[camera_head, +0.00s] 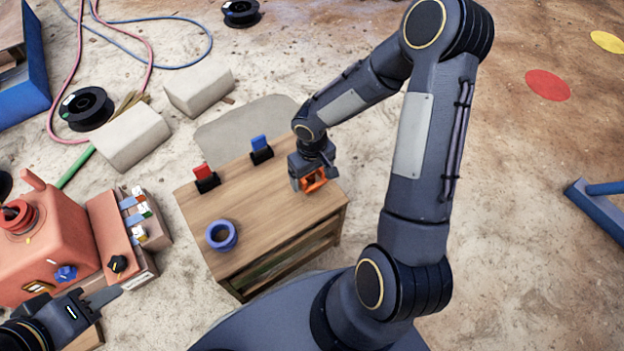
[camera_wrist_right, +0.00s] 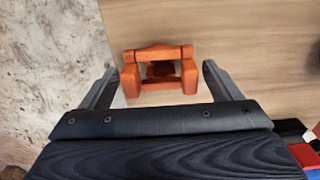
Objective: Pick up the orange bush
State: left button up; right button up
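The orange bush (camera_head: 314,180) is a blocky orange piece at the right end of the small wooden table (camera_head: 262,205). In the right wrist view the orange bush (camera_wrist_right: 158,72) shows between the two fingers of my right gripper (camera_wrist_right: 158,85), with a gap on each side. That gripper is open around or just above it; I cannot tell the exact height. In the head view my right gripper (camera_head: 313,183) partly covers the bush. My left gripper (camera_head: 104,298) is at the lower left, beside the red machine, away from the table; its opening is unclear.
A blue ring (camera_head: 221,235), a red block in a black holder (camera_head: 205,178) and a blue one (camera_head: 260,149) stand on the table. A red machine (camera_head: 45,245) is at left. Pale blocks (camera_head: 131,137), cables and a black spool (camera_head: 86,108) lie behind. Floor at right is mostly clear.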

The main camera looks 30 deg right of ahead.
jog(key=c, duration=1)
jog(key=shift+c, duration=0.2)
